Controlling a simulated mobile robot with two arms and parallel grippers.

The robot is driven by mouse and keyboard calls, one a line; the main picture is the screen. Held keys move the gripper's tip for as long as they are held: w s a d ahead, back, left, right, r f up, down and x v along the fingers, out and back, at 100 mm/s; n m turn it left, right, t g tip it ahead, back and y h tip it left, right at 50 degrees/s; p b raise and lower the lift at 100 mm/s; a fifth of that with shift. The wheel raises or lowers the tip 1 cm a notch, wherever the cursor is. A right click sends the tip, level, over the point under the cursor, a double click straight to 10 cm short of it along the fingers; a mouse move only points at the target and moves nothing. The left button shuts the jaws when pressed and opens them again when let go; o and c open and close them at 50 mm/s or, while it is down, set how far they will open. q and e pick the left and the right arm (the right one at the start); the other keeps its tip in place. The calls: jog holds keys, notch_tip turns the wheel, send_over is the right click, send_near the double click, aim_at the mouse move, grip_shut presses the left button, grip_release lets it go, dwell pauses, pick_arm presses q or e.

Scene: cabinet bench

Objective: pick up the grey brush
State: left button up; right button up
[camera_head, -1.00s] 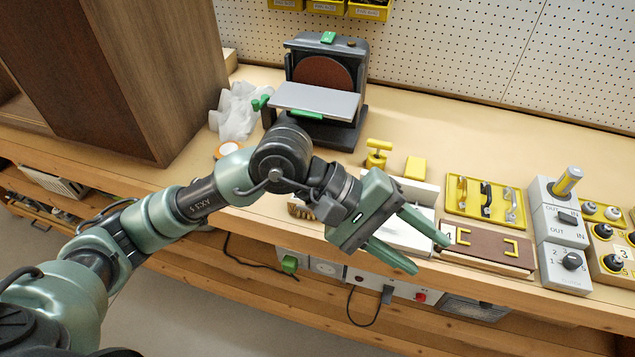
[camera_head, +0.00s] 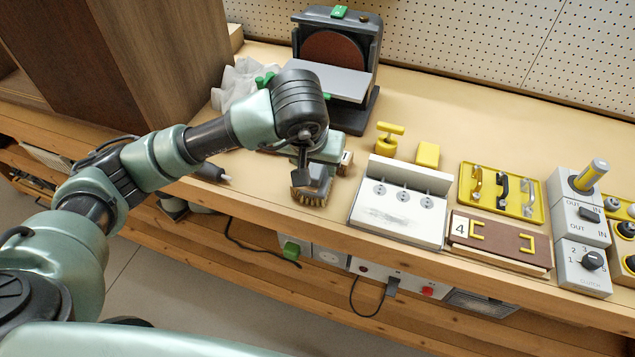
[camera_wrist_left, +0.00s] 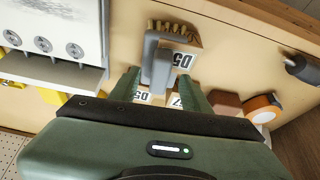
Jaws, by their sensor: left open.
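The grey brush lies near the front edge of the bench, with its tan bristles (camera_head: 308,194) toward that edge in the head view. Its grey handle (camera_wrist_left: 157,58) shows clearly in the left wrist view, with the bristles at the top of that picture. My left gripper (camera_wrist_left: 160,80) is open, with one finger on each side of the near part of the handle. I cannot tell whether either finger touches it. My right gripper is not in view.
A disc sander (camera_head: 335,60) stands at the back. A dark tool (camera_head: 210,173) lies left. An orange tape roll (camera_wrist_left: 262,108) shows in the left wrist view.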

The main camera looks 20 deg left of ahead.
pick_arm(q)
jog(key=shift+w+f, duration=0.2)
jog(key=shift+f, duration=0.2)
grip_shut()
jog(key=shift+r, duration=0.1)
dwell(1.1)
